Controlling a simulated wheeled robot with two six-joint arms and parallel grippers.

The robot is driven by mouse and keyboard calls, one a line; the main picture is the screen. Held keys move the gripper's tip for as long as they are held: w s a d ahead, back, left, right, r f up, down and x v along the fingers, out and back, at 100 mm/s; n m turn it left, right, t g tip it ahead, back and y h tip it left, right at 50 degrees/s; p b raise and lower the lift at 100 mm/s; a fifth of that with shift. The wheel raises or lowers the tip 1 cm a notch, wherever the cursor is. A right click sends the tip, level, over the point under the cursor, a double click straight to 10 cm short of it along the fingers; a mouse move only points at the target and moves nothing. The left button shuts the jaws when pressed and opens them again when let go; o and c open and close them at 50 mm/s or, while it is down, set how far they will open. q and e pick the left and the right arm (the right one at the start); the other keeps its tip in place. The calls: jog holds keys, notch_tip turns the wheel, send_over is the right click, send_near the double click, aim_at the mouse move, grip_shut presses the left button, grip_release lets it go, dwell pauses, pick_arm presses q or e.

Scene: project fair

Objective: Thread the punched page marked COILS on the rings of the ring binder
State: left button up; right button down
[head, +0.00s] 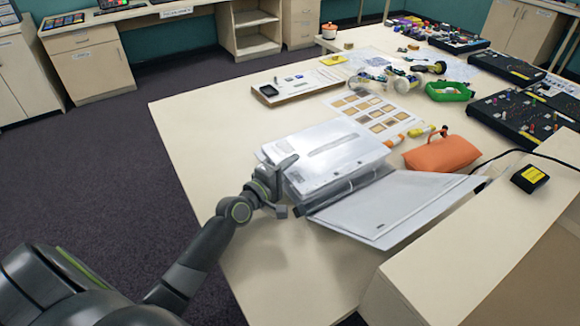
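The ring binder (385,212) lies open on the table, its grey-white cover spread toward the lower right. White pages (325,150) lie over its upper left part, one with a grey strip of print too small to read. I cannot tell which page is marked COILS, or whether it is on the rings. The rings are not clearly visible around the dark spine. My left gripper (284,185) is at the left edge of the pages, close to the binder. Whether its fingers are closed on a page is unclear. My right gripper is not in view.
An orange pouch (441,153) lies just right of the binder, with glue sticks (408,135) behind it. A card of brown samples (375,112) and a white tray (295,83) lie farther back. A raised ledge (480,250) stands at the right. The table's left part is clear.

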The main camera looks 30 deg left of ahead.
pick_arm(q)
jog(key=shift+s+f, duration=0.1)
jog(key=shift+f, duration=0.25)
jog(key=shift+s, duration=0.2)
jog(key=v, duration=0.5)
jog(key=b+v, duration=0.1)
jog(key=v, duration=0.5)
jog(key=b+v, duration=0.1)
jog(key=v, duration=0.5)
jog(key=shift+w+r, duration=0.1)
jog(key=shift+r, duration=0.2)
